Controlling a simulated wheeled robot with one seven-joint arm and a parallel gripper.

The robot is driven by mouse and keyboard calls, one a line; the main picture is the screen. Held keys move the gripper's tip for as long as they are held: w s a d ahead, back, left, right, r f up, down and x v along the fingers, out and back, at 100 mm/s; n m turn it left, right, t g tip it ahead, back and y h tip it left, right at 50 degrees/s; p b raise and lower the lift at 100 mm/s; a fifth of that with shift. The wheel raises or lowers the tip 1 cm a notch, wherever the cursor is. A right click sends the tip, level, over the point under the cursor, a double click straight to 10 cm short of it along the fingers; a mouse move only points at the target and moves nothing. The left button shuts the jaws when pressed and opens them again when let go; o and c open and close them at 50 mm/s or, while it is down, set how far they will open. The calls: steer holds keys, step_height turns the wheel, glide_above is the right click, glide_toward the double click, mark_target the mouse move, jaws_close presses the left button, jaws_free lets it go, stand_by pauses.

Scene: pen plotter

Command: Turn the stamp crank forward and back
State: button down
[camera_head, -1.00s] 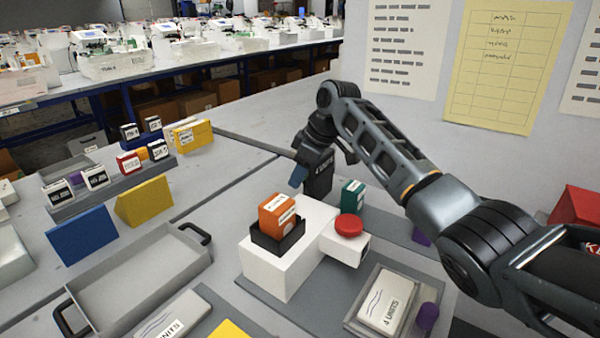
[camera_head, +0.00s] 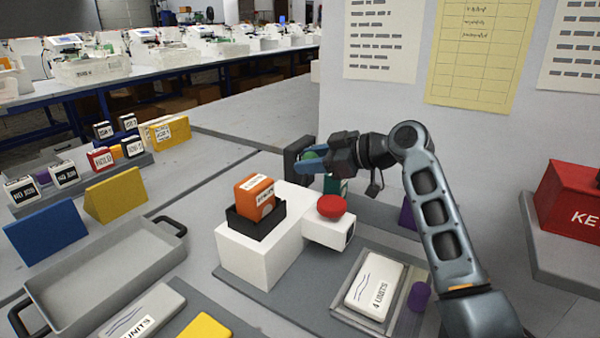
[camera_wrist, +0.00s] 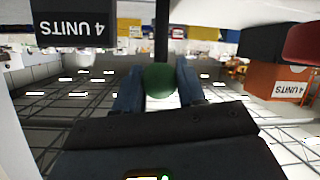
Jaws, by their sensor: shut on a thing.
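My gripper (camera_head: 312,160) comes in from the right behind the white stamp machine (camera_head: 262,252). Its blue fingers are shut on a green ball knob (camera_head: 311,155), which also shows between the fingers in the wrist view (camera_wrist: 160,81). A dark bar (camera_wrist: 161,35) runs from the knob to the top of the wrist view. A dark block (camera_head: 297,158) stands just left of the fingers; a dark block marked "4 UNITS" (camera_wrist: 72,20) is at the wrist view's upper left. An orange box (camera_head: 255,197) sits in a black holder (camera_head: 243,222) on the machine.
A red button (camera_head: 331,206) tops the machine's side part. A teal box stands behind it, partly hidden. A white "4 UNITS" pad (camera_head: 374,287) lies in front right. A grey handled tray (camera_head: 110,262) is at left, and a red box (camera_head: 570,212) at far right.

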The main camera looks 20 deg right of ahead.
steer(key=shift+s+d+f+t+y+b, duration=0.3)
steer(key=shift+s+f+t+b, duration=0.15)
steer(key=shift+f+t+b, duration=0.1)
steer(key=shift+s+d+f+b, duration=0.55)
steer(key=shift+s+d+b, duration=0.1)
steer(key=shift+s+b, duration=0.3)
steer(key=shift+s+d+f+b, duration=0.6)
steer(key=shift+s+b, duration=0.2)
steer(key=shift+b, duration=0.1)
steer(key=shift+g, duration=0.25)
steer(key=c, duration=0.7)
jaws_free()
steer(key=shift+r, duration=0.1)
